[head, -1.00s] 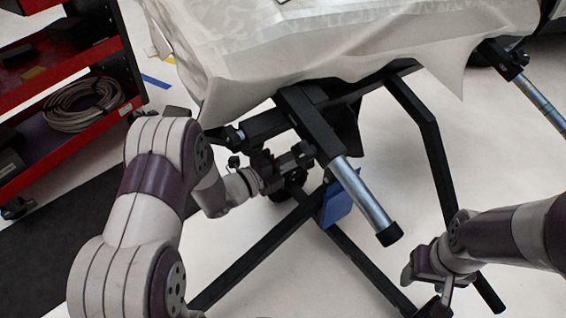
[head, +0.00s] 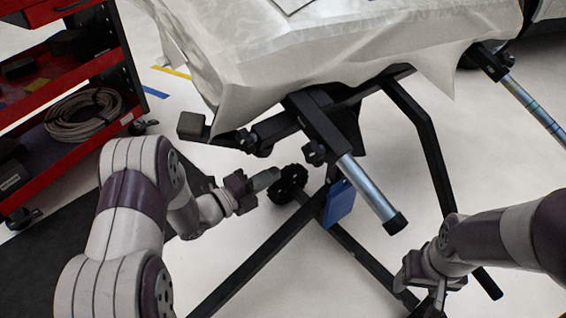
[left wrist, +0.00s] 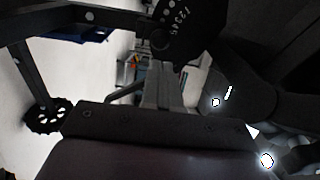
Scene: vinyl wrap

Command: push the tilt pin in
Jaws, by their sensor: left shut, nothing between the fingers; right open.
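The black stand carries a draped panel (head: 330,60). Small dark knobs sit under it, one at the tube clamp (head: 314,153) and one further left on the bar (head: 246,140); I cannot tell which is the tilt pin. A black numbered disc (left wrist: 184,30) with a row of holes shows at the top of the left wrist view; no pin is clear there. My right gripper (head: 428,285) is open and empty at the lower right, beside the stand's legs.
A black handwheel (head: 288,183) is close to the left gripper's tip. A steel tube (head: 367,190) slants down from the stand, with a blue piece (head: 339,203) beside its leg. A red tool cart (head: 75,140) with coiled hose stands at the left. Pale floor is open around.

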